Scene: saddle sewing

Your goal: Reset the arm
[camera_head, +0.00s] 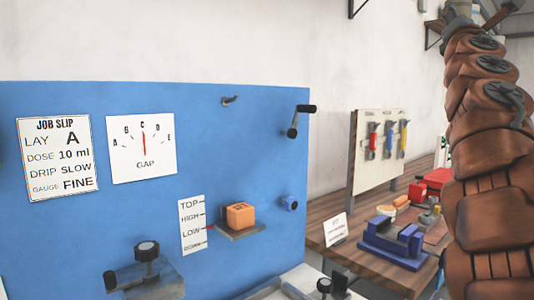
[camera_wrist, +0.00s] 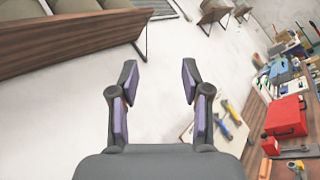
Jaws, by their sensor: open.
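My gripper (camera_wrist: 158,82) is open in the wrist view. Its two dark fingers with purple pads stand well apart, and nothing is between them. Beyond the fingers is the pale floor (camera_wrist: 165,55). My brown segmented arm rises along the right side of the head view, and the gripper's fingers do not show there.
A blue panel (camera_head: 60,235) carries a job slip (camera_head: 58,157), a gap dial (camera_head: 142,149), a crank (camera_head: 300,120) and an orange block (camera_head: 240,215) on a small shelf. A wooden bench (camera_head: 322,238) holds a blue vise-like fixture (camera_head: 392,242). A red box (camera_wrist: 286,117) shows in the wrist view.

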